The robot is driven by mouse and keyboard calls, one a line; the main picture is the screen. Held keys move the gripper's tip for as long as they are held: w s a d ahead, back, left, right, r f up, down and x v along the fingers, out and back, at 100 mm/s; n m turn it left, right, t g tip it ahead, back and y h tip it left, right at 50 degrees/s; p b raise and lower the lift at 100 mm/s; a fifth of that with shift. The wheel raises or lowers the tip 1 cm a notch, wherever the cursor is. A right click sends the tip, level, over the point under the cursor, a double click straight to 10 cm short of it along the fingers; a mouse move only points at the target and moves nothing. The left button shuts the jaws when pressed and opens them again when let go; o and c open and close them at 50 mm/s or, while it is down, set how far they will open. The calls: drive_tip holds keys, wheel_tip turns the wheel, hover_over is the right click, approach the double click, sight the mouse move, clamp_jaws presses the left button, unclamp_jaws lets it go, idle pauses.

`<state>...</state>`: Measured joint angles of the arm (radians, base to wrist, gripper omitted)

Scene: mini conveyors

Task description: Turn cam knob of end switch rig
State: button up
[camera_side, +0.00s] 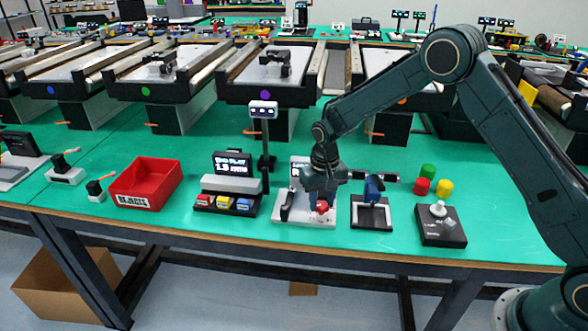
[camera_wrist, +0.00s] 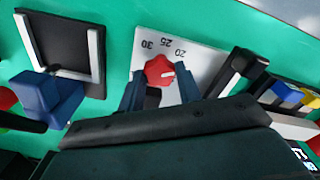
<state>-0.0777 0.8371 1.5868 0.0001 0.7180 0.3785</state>
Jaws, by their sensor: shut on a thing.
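In the wrist view, the red knob (camera_wrist: 158,70) has a white pointer mark and sits by the printed numbers 30, 25 and 20 on the white plate (camera_wrist: 196,57). My gripper (camera_wrist: 160,84) is shut on the knob, with one blue-grey finger on each side. The knob's lower part is hidden.
A blue block on a black stand (camera_side: 372,190) is close on the right, then a dark box with a grey knob (camera_side: 440,225). A display with coloured blocks (camera_side: 228,190) and a red bin (camera_side: 146,184) stand left.

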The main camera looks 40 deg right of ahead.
drive_tip(key=n, duration=1.2)
idle(0.4)
drive_tip(key=o, duration=1)
drive_tip(key=shift+r, duration=0.15)
